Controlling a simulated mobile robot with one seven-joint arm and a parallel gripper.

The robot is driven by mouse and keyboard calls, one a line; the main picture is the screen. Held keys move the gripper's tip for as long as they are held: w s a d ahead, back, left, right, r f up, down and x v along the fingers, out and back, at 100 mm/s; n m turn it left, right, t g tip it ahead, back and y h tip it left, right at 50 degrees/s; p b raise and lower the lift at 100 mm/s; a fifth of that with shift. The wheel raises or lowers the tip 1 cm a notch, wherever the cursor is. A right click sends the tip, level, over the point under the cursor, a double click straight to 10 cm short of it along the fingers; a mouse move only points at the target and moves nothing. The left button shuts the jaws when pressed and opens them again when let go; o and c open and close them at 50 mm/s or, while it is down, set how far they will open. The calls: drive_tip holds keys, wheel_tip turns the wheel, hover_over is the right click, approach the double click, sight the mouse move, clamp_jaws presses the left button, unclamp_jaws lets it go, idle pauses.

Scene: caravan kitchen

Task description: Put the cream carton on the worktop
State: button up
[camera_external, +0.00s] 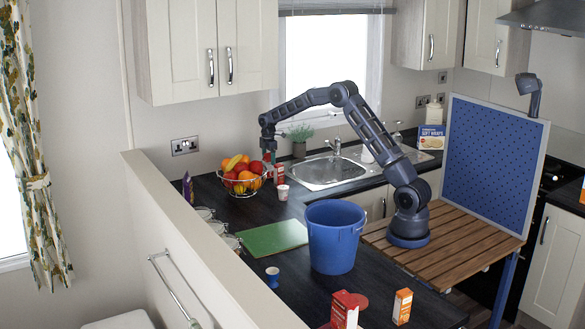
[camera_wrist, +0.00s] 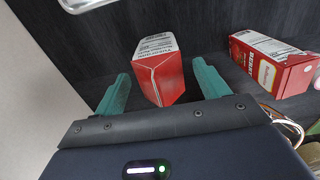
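In the wrist view, a red-and-white carton (camera_wrist: 160,78) with small print stands between the two teal fingers of my gripper (camera_wrist: 160,72). The fingers are apart, with a gap showing on each side of the carton. I cannot read whether it is the cream carton. A second red-and-white carton (camera_wrist: 272,64) stands to its right, outside the fingers. In the external view, my gripper (camera_external: 268,152) points down at the back of the dark worktop (camera_external: 322,196), beside the fruit basket. A small red-and-white carton (camera_external: 279,174) shows just below and right of it.
The wire fruit basket (camera_external: 243,188) is close to my gripper. A small cup (camera_external: 282,193) stands in front of the cartons. The sink (camera_external: 328,171) is to the right. A green board (camera_external: 272,238) and a blue bucket (camera_external: 334,240) stand nearer the camera.

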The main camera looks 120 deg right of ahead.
wheel_tip(320, 180, up, 8)
drive_tip(key=shift+f, duration=0.1)
idle(0.6)
idle(0.5)
